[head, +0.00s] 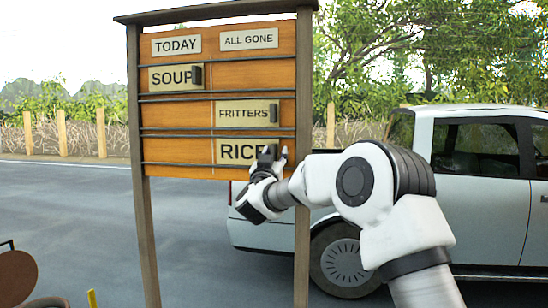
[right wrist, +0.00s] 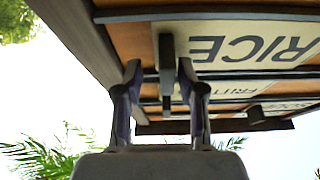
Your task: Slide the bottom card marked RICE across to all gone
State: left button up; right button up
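The wooden menu board (head: 175,119) has TODAY (head: 176,45) and ALL GONE (head: 248,39) labels. The cream RICE card (head: 236,151) is in the bottom row, under ALL GONE; its right end is hidden behind my right gripper (head: 275,157). In the right wrist view the RICE card (right wrist: 245,48) shows upside down, with its dark handle (right wrist: 167,65) standing out between the two fingers of the right gripper (right wrist: 160,75). The fingers are apart, with a visible gap on the left side of the handle; contact on the right is unclear. My left gripper is not in view.
The SOUP card (head: 171,78) is in the top row under TODAY. The FRITTERS card (head: 241,114) is in the middle row under ALL GONE. The board's right post (head: 303,230) stands beside my right gripper. A pale pickup truck (head: 478,150) is parked behind.

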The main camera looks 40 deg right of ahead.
jog(key=v, duration=1.2)
jog(key=shift+d+f, duration=0.1)
jog(key=shift+d, duration=0.05)
